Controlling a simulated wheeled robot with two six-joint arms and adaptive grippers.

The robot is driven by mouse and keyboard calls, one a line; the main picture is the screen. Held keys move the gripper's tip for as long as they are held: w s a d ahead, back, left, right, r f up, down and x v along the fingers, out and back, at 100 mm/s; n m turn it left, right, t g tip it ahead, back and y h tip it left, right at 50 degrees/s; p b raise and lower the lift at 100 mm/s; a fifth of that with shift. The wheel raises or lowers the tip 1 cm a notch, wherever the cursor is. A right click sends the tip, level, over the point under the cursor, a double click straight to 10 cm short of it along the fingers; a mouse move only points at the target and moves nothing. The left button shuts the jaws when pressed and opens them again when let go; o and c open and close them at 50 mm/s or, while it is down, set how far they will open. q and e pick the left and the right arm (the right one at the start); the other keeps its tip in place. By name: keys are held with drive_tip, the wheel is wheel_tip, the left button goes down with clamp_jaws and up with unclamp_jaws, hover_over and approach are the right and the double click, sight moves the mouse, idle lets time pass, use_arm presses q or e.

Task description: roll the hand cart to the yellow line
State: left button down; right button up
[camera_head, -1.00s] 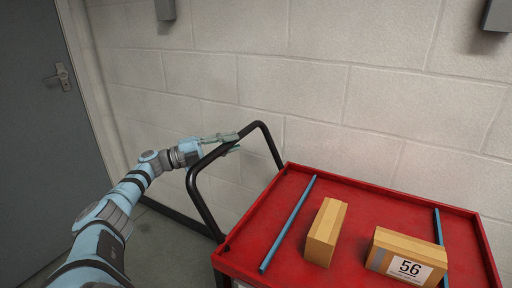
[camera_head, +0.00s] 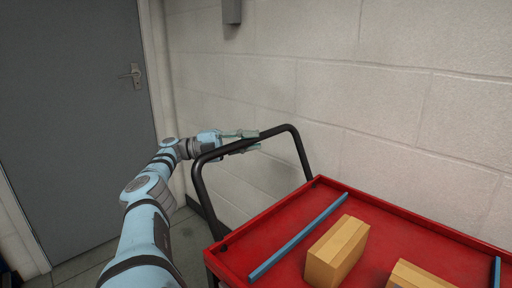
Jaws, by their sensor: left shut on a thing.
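The hand cart has a red tray top (camera_head: 265,232) and a black tubular push handle (camera_head: 202,187) at its left end. My left gripper (camera_head: 245,140) is at the top bar of the handle, shut on it, with its fingers on either side of the bar. My left arm reaches in from the bottom left. My right gripper is not in view. The yellow line is not in view.
Two cardboard boxes (camera_head: 337,250) (camera_head: 415,276) and blue strips (camera_head: 300,235) are on the tray. A pale block wall (camera_head: 400,110) runs close behind the cart. A grey door (camera_head: 70,120) stands at the left, with bare floor (camera_head: 85,265) before it.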

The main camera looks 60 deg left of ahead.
use_arm(q)
drive_tip(key=shift+a+r, duration=0.1)
drive_tip(key=shift+a, duration=0.05)
drive_tip(key=c, duration=1.6)
unclamp_jaws()
drive_tip(key=shift+a, duration=0.1)
drive_tip(key=shift+c, duration=0.2)
drive_tip(key=shift+o, duration=1)
drive_tip(key=shift+a, duration=0.1)
